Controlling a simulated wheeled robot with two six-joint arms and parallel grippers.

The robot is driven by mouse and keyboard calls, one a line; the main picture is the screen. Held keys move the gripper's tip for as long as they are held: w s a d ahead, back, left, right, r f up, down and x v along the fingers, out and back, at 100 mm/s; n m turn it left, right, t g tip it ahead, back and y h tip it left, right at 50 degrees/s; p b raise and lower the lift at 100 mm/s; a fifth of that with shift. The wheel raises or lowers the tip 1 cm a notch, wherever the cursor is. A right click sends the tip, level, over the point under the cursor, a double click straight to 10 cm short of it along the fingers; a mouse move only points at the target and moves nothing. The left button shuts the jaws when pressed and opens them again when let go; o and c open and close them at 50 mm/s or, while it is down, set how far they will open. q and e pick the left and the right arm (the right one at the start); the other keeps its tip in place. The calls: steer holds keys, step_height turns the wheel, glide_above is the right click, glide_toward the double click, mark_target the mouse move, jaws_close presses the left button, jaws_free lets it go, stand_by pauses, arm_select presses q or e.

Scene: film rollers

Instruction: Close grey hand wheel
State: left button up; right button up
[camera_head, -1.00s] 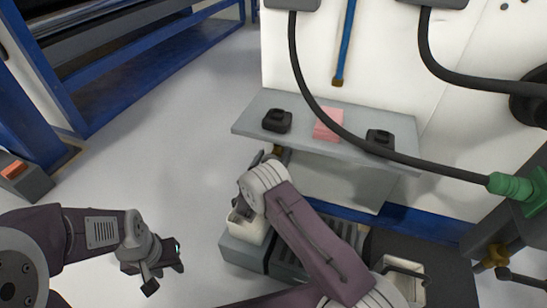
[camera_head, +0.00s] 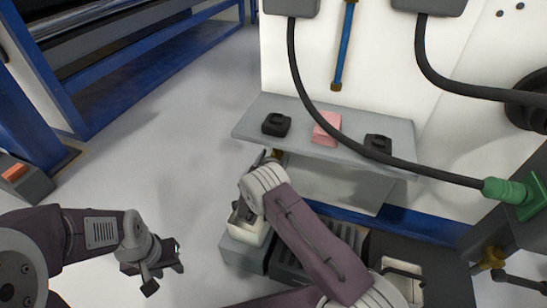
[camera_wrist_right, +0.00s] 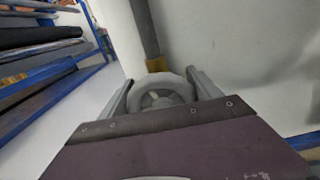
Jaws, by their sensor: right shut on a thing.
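The grey hand wheel (camera_wrist_right: 163,97) shows in the right wrist view as a round rim with spokes. My right gripper (camera_wrist_right: 165,92) has one finger on each side of it and is shut on it. A yellow fitting (camera_wrist_right: 156,64) and a grey pipe show just behind the wheel. In the head view my right gripper (camera_head: 264,158) is below the shelf's front edge, mostly hidden by my arm, and the wheel cannot be made out there. My left gripper (camera_head: 164,272) hangs at the lower left, away from the wheel. Its finger gap is unclear.
A grey shelf (camera_head: 300,142) holds two black items and a pink block (camera_head: 326,128) above my right gripper. A black hose (camera_head: 310,95) hangs across it to a green fitting (camera_head: 507,190). Grey bins (camera_head: 244,252) stand below.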

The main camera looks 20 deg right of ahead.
steer(key=shift+s+d+f+m+p, duration=0.1)
steer(key=shift+m+p, duration=0.1)
steer(key=shift+m, duration=0.6)
steer(key=shift+s+f+m+p, duration=0.1)
steer(key=shift+m+p, duration=0.05)
steer(key=shift+m, duration=0.65)
steer(key=o, duration=1.4)
steer(key=shift+r, duration=0.1)
steer(key=shift+c, duration=0.2)
steer(key=p+v, duration=0.5)
steer(key=v, duration=0.4)
